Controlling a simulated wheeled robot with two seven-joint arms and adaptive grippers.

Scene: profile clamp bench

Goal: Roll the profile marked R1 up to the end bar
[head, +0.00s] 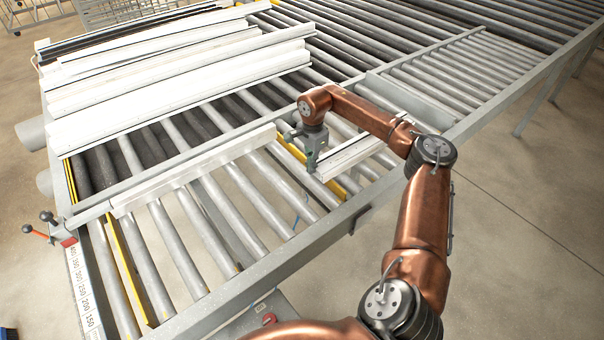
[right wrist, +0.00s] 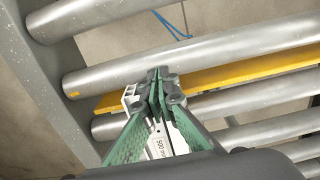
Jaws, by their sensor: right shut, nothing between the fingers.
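My right gripper (head: 312,165) is shut and empty, pointing down over the rollers at the near end of a short white profile (head: 352,156). In the right wrist view its green fingers (right wrist: 162,82) are together, over or against the profile's end (right wrist: 130,98); I cannot tell if they touch. A longer white profile (head: 190,175) lies left of the gripper, along a grey bar (head: 150,183). No R1 mark is readable, and I cannot tell which bar is the end bar. My left gripper is not in view.
Several long white profiles (head: 180,85) are stacked at the back left. A clamp with red-tipped handles (head: 60,230) sits at the left edge, above a number scale (head: 84,295). Yellow strips (head: 125,260) run between rollers. The front rollers (head: 240,205) are bare.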

